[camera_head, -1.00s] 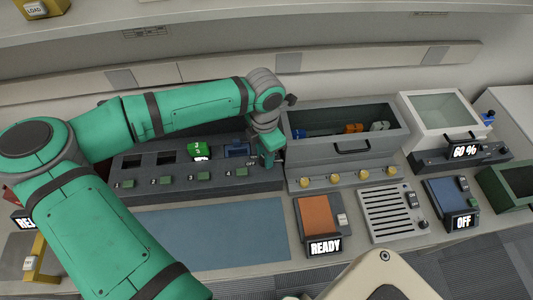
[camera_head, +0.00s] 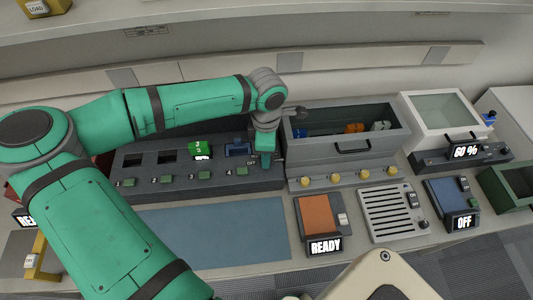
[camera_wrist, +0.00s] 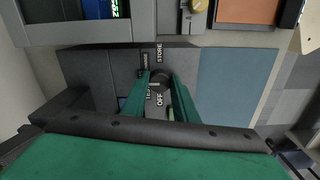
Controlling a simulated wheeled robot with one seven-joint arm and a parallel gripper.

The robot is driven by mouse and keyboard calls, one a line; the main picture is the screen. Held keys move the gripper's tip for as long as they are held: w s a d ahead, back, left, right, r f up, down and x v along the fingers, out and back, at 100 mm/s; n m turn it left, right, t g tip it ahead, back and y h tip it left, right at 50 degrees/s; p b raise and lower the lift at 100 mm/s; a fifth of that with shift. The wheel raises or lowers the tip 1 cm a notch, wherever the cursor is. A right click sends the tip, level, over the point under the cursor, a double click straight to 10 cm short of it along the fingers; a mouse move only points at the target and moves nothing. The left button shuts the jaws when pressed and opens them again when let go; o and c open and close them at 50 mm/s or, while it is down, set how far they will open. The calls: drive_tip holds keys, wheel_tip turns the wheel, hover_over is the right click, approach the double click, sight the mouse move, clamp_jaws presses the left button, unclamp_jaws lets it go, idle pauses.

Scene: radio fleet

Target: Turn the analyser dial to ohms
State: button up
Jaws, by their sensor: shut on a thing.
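My gripper (camera_wrist: 159,102) is shut on a dark round dial (camera_wrist: 157,84), with one green finger on each side of it in the wrist view. Around the dial I read OFF, STORE and what looks like TEST; another label is partly hidden by a finger. I see no ohms label. In the head view my gripper (camera_head: 265,158) points down at the right end of a dark grey console (camera_head: 200,184), and hides the dial there. An OFF label shows just left of the fingers.
The console has several numbered slots; a green block (camera_head: 199,149) and a blue block (camera_head: 237,149) sit in two. A grey open bin (camera_head: 345,152) stands close to the right of my gripper. A blue mat (camera_head: 215,232) lies clear in front.

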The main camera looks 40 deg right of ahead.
drive_tip(key=shift+s, duration=0.15)
drive_tip(key=o, duration=1.1)
drive_tip(key=shift+c, duration=0.2)
wheel_tip(320, 180, up, 11)
drive_tip(key=shift+w, duration=0.2)
drive_tip(key=shift+f, duration=0.1)
drive_tip(key=shift+s+d, duration=0.1)
drive_tip(key=shift+s, duration=0.05)
drive_tip(key=shift+a, duration=0.2)
